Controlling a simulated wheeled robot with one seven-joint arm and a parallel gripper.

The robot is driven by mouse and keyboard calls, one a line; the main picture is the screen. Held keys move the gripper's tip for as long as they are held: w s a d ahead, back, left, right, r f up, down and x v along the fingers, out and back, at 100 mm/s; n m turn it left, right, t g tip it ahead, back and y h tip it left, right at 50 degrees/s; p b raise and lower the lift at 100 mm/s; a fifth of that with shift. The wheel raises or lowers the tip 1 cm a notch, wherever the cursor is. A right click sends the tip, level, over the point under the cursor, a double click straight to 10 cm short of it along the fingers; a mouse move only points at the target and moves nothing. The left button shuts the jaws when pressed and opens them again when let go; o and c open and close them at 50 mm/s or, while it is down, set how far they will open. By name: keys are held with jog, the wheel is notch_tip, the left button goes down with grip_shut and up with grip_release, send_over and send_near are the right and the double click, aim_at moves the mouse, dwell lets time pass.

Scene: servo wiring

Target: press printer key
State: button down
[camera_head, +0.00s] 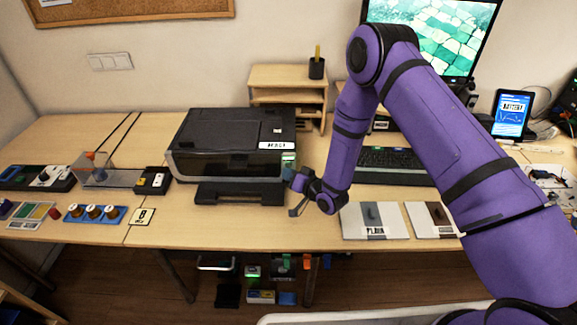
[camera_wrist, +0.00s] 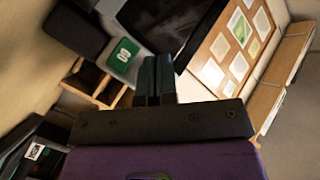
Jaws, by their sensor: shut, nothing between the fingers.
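The black printer (camera_head: 225,160) stands on the wooden desk, left of my arm. A green key (camera_head: 288,159) sits on a light panel at the printer's right front. In the wrist view a green key with white lettering (camera_wrist: 123,54) shows on a light grey panel, just left of my fingertips. My gripper (camera_wrist: 153,62) is shut and empty, its two dark fingers side by side. In the head view my gripper (camera_head: 293,178) is close in front of the printer's right front corner, below the key. I cannot tell whether the fingertips touch the printer.
A black output tray (camera_head: 240,193) juts from the printer's front. A keyboard (camera_head: 390,160) and two flat panels, one grey-white (camera_head: 350,222) and one brown-white (camera_head: 420,218), lie on the right. A wooden shelf (camera_head: 262,76) stands behind. Bare desk lies in front of the printer.

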jog(key=s, duration=0.6)
dwell(0.4)
jog(key=shift+a, duration=0.1)
